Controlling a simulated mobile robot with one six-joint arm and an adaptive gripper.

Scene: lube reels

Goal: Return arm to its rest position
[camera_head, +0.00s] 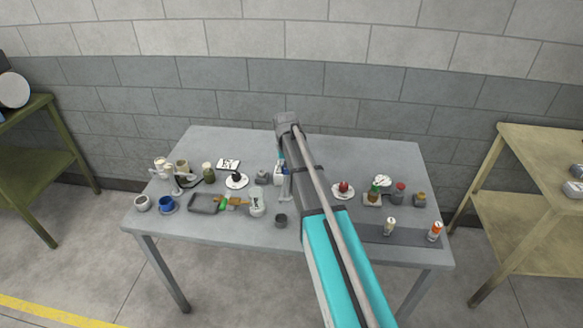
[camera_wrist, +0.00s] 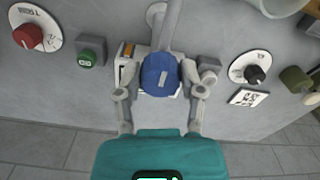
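My gripper (camera_wrist: 160,82) is open in the wrist view, with its two grey fingers spread apart. The arm hides most of the gripper there.
Left of the arm stand a blue mug (camera_head: 167,205), a grey tray (camera_head: 204,204) and a black knob on a white plate (camera_head: 237,182). Right of it are a red knob (camera_head: 343,188), small jars (camera_head: 397,195) and an orange bottle (camera_head: 435,232). Bare tabletop lies at the back.

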